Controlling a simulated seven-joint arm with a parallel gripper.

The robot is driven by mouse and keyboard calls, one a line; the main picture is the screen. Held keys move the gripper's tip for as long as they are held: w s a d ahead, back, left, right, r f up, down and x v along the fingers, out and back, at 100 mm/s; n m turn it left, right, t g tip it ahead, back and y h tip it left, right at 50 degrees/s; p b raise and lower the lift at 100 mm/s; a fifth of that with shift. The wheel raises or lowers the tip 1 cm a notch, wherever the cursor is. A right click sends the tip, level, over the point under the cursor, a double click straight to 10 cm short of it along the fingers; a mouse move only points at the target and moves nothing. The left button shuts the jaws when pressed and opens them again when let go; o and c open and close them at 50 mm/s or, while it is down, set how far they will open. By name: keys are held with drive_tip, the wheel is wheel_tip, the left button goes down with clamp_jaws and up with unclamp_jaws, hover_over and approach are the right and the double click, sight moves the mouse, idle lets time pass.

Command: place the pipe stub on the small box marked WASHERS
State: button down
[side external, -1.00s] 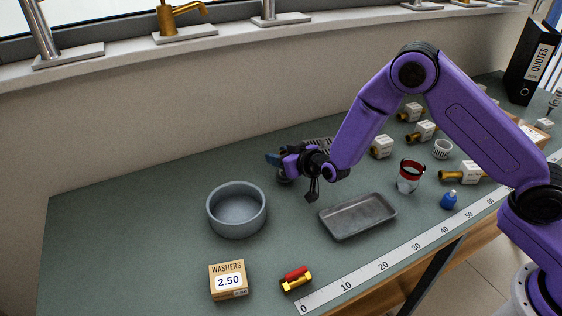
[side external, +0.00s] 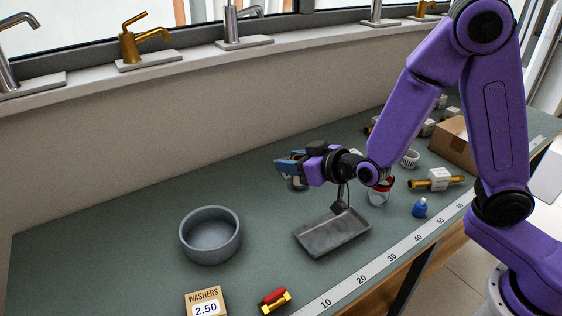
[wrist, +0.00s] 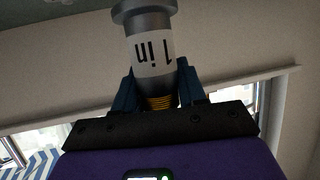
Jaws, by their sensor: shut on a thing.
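The pipe stub (wrist: 150,55) is a grey cylinder with a flared end and a white band printed "1 in", upside down in the wrist view. A copper-coloured threaded part shows between the fingers. My gripper (wrist: 158,88) is shut on it. In the side view my gripper (side external: 285,165) is above the bench, behind the grey tray, and the stub is mostly hidden by the fingers. The small WASHERS box (side external: 206,295), tan with a white 2.50 label, stands at the front left, cut by the bottom edge. My gripper is well to the right of and behind it.
A round grey bowl (side external: 210,240) stands between my gripper and the box. A grey tray (side external: 333,232) lies below right of my gripper. A red-and-brass fitting (side external: 274,301) lies right of the box. A measuring strip (side external: 375,268) runs along the front edge.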

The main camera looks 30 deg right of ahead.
drive_tip(key=shift+s+r, duration=0.25)
drive_tip(key=shift+s, duration=0.2)
drive_tip(key=s+a+r+n+g+y, duration=0.2)
drive_tip(key=s+a+n+g+y, duration=0.15)
drive_tip(key=s+a, duration=0.55)
drive_tip(key=s+a+r+n+g+y, duration=0.2)
drive_tip(key=s+a+n+y, duration=0.3)
drive_tip(key=s+a, duration=0.45)
hover_over(197, 304)
wheel_tip(197, 304, down, 10)
drive_tip(key=shift+w+f, duration=0.1)
drive_tip(key=shift+f, duration=0.05)
drive_tip(key=shift+a+f, duration=0.1)
drive_tip(key=shift+f, duration=1.4)
drive_tip(key=shift+f, duration=0.15)
drive_tip(key=c, duration=0.6)
unclamp_jaws()
drive_tip(key=shift+c, duration=0.2)
